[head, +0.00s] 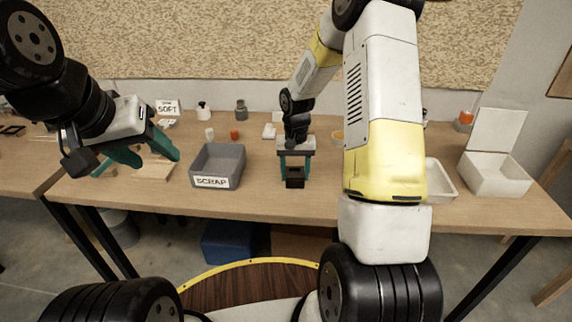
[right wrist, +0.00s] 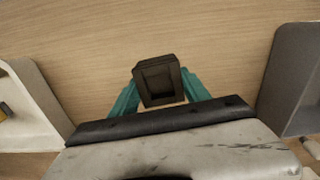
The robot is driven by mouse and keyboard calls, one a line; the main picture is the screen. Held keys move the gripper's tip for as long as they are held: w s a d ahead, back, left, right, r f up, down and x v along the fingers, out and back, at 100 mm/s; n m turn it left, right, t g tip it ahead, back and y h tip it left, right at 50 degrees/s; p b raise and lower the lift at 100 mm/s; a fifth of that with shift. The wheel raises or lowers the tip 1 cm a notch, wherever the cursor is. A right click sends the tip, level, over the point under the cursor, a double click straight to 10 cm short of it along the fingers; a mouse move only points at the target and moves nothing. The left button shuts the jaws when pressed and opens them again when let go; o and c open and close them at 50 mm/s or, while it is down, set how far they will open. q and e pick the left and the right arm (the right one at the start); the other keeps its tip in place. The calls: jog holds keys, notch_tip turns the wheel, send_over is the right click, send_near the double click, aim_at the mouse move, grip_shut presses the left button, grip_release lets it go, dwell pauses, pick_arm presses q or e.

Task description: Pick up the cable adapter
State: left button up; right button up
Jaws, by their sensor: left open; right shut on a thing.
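The cable adapter (head: 295,178) is a small dark block with a square recess in one face. My right gripper (head: 295,172) is shut on it, with a teal finger on each side, over the middle of the table. In the right wrist view the adapter (right wrist: 159,82) sits between the teal fingertips (right wrist: 158,92). I cannot tell whether it touches the table. My left gripper (head: 148,158) is open and empty, with its teal fingers spread, left of the grey bin.
A grey bin (head: 217,180) labelled SCRAP stands left of my right gripper. A white tray (head: 440,180) and an open white box (head: 495,180) are on the right. Small bottles and a SORT sign (head: 167,107) stand at the back. Bare wood (head: 260,195) shows near the front edge.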

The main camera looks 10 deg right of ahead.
jog(key=shift+c, duration=1.1)
jog(key=shift+r, duration=0.1)
jog(key=shift+w+r, duration=0.1)
jog(key=shift+r, duration=0.4)
jog(key=shift+s+r, duration=0.35)
jog(key=shift+r, duration=0.3)
jog(key=shift+s+r, duration=0.35)
jog(key=shift+r, duration=0.25)
jog(key=s+r, duration=0.1)
jog(key=s, duration=1.3)
jog(key=shift+s+r, duration=0.15)
jog(key=shift+s, duration=0.25)
